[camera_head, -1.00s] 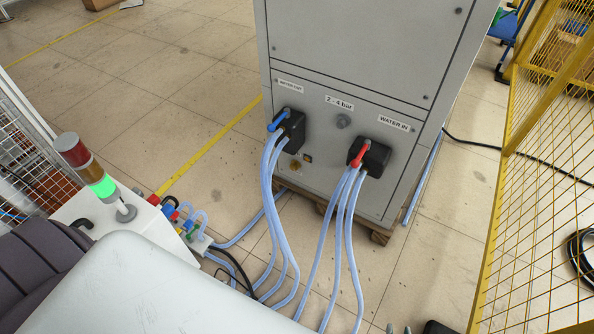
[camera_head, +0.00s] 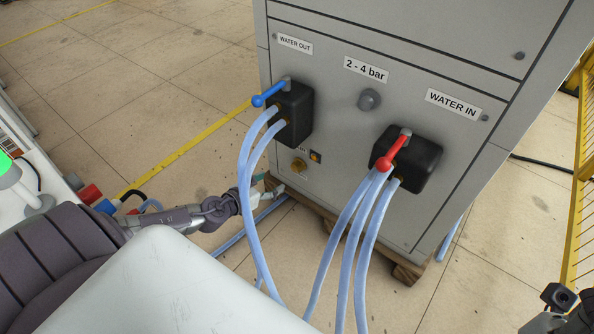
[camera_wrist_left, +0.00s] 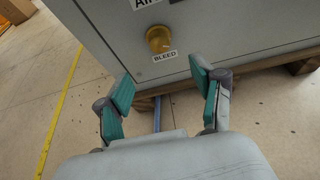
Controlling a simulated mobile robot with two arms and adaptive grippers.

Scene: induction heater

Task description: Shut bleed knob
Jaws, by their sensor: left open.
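The bleed knob is a round brass-yellow knob (camera_wrist_left: 158,38) low on the grey cabinet, with a BLEED label just below it in the left wrist view. It also shows in the head view (camera_head: 299,166), below the blue-lever valve. My left gripper (camera_wrist_left: 162,78) is open and empty, its two teal-padded fingers apart. The knob lies ahead of the gap between them, not touching. In the head view the left gripper (camera_head: 263,192) is partly hidden by a hose, low and left of the knob. Part of my right gripper (camera_head: 565,305) shows at the bottom right corner; its fingers cannot be made out.
The grey cabinet (camera_head: 330,55) stands on a wooden pallet (camera_head: 408,272). Pale blue hoses (camera_head: 345,225) hang from a blue-lever valve (camera_head: 270,94) and a red-lever valve (camera_head: 393,152). A yellow mesh fence (camera_head: 580,215) is at the right.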

